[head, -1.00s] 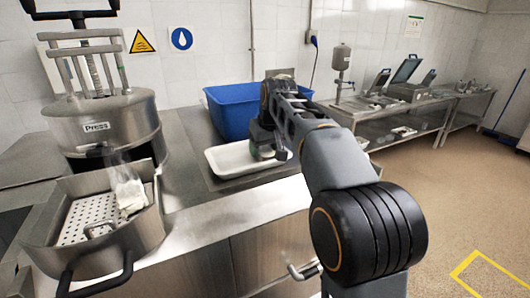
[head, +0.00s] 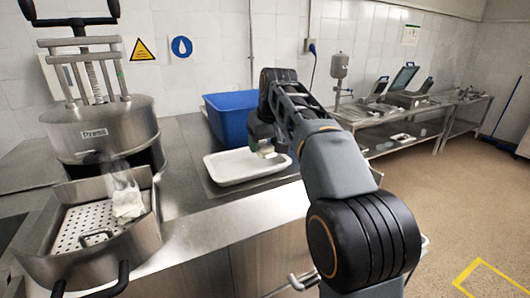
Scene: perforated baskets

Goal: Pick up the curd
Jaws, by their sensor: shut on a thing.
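My gripper (head: 266,151) is over the right end of the white tray (head: 222,179), just above its far rim. It is shut on a small pale piece, which looks like the curd (head: 268,154). The piece shows at the fingertips and is partly hidden by the gripper. The visible floor of the tray is bare. I cannot tell whether the piece is fully clear of the tray.
A blue bin (head: 228,118) stands behind the tray, close to my arm. At left, a perforated basket (head: 85,228) holds a steaming white lump (head: 128,204). A steel press (head: 100,125) stands behind it. The counter between basket and tray is clear.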

